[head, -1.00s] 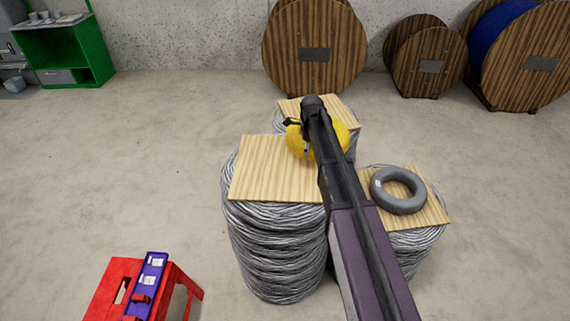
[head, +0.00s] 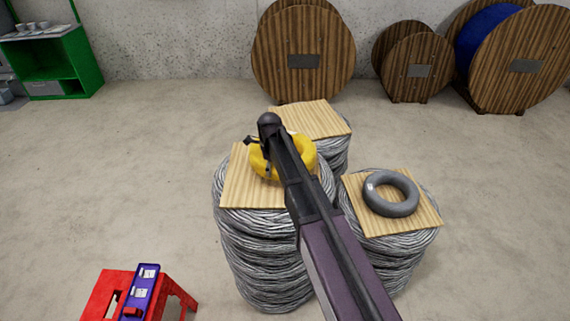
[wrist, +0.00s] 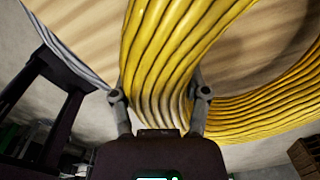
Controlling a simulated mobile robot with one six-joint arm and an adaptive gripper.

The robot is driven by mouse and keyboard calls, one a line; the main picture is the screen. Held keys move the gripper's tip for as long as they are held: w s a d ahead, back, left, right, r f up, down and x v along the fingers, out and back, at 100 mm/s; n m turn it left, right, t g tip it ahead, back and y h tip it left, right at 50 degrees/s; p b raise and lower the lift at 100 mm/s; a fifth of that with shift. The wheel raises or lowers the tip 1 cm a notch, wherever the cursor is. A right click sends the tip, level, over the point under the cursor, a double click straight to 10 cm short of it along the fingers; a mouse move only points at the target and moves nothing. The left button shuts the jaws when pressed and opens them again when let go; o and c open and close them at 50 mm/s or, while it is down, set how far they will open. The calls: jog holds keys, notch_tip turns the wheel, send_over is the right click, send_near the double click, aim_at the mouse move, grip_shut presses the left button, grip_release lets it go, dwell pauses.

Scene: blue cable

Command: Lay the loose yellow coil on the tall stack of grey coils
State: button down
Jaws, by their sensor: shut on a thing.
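The yellow coil (head: 307,154) is over the wooden board (head: 240,190) on top of the tall stack of grey coils (head: 262,255). My gripper (wrist: 160,100) is shut on one side of the coil's ring, which also shows in the wrist view (wrist: 165,45). Pale wood with shadow shows behind the coil in the wrist view. I cannot tell whether the coil touches the board. My arm hides part of the coil and the right part of the board in the head view.
A second board-topped stack (head: 318,120) stands behind. A lower stack (head: 385,265) at the right carries a grey coil (head: 391,193) on its board. A red stool (head: 105,295) is at the front left. Wooden reels (head: 303,60) stand by the wall. Open floor lies left.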

jog(key=shift+s+a+f, duration=0.1)
jog(key=shift+s+a, duration=0.25)
jog(key=shift+a, duration=0.35)
jog(key=shift+s+a+f, duration=0.1)
jog(key=shift+s+a, duration=0.25)
jog(key=shift+a, duration=0.3)
jog(key=shift+s+a, duration=0.25)
jog(key=shift+a, duration=0.15)
jog(key=shift+s+a+f+b, duration=0.1)
jog(key=shift+a+f+b, duration=0.15)
jog(key=shift+b, duration=0.15)
jog(key=shift+d+f+b, duration=0.1)
jog(key=shift+f+b, duration=1.4)
jog(key=shift+c, duration=0.6)
grip_release()
